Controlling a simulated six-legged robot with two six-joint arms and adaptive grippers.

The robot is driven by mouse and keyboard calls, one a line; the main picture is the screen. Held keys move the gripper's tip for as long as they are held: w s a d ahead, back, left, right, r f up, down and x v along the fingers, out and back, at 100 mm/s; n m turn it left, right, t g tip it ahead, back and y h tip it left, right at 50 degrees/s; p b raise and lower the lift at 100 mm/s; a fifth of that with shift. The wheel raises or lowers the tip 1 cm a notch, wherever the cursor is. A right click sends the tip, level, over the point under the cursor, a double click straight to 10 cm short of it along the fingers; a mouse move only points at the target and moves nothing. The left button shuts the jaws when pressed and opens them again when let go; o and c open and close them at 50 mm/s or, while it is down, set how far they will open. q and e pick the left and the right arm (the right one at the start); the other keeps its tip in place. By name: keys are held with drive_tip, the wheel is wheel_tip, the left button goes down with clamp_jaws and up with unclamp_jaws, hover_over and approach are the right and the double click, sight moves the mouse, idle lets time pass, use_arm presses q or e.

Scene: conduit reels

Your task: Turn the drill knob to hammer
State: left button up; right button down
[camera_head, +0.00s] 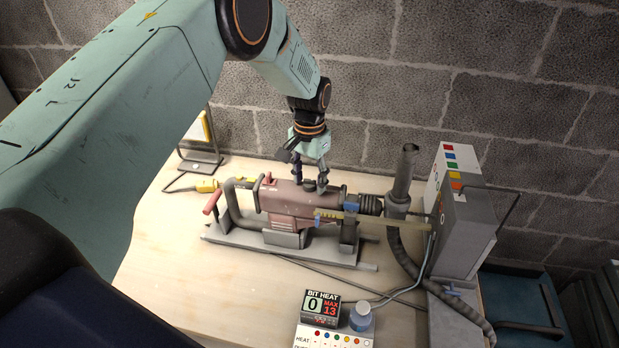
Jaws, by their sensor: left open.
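A dull red hammer drill (287,200) lies on its side-on grey cradle (235,237) on a pale wooden bench, its chuck end to the right. A small dark knob (309,186) sits on top of the drill's body. My left gripper (310,182) points down from above at the knob. Its fingers are apart, one to each side of the knob; I cannot tell whether they touch it. What the knob is set to is too small to read. My right gripper is not in view.
A grey box (467,232) with coloured squares stands at the right, by a dust hose (409,262) and upright pipe (404,172). The bench's front left (190,290) is clear.

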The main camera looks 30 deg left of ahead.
sight(309, 180)
use_arm(q)
wheel_tip(309, 180, up, 12)
idle(0.5)
idle(0.5)
